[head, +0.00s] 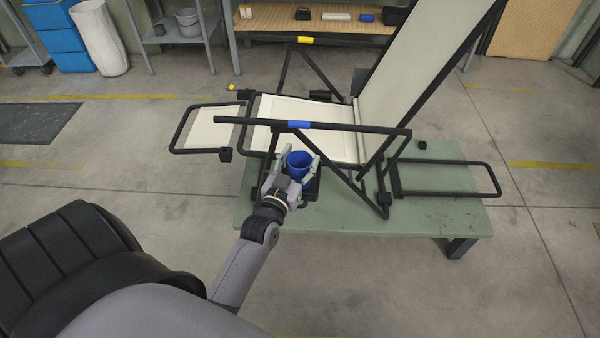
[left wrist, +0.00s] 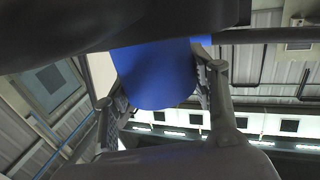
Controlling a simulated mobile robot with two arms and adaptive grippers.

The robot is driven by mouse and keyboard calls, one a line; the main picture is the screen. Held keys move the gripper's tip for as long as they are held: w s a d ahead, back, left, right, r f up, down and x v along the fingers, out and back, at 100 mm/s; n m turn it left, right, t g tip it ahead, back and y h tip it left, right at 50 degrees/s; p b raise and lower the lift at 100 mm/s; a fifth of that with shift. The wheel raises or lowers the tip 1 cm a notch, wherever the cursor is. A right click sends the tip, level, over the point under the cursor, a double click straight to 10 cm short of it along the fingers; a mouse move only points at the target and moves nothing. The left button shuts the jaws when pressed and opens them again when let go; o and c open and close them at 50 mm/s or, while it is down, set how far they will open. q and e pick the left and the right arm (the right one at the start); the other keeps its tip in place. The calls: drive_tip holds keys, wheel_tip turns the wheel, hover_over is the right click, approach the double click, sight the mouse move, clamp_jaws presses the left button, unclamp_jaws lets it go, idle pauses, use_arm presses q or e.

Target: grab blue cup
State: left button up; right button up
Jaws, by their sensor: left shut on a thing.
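The blue cup (head: 299,165) stands upright near the left front part of the green table (head: 440,215), under the lounger's front armrest. My left gripper (head: 298,172) is shut on the cup, with one finger on each side of it. In the left wrist view the cup (left wrist: 155,75) fills the space between the two fingers of the gripper (left wrist: 160,92), and a dark part covers its upper portion. Whether the cup touches what is below it cannot be told. My right gripper is not in view.
The folding lounger (head: 307,115), with a black frame and cream panels, stands on the table. Its front armrest bar with a blue band (head: 299,125) runs close beside the cup. A shelf (head: 310,20) with items stands behind. The table's front right is clear.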

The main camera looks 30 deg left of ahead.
use_arm(q)
drive_tip(key=c, duration=0.5)
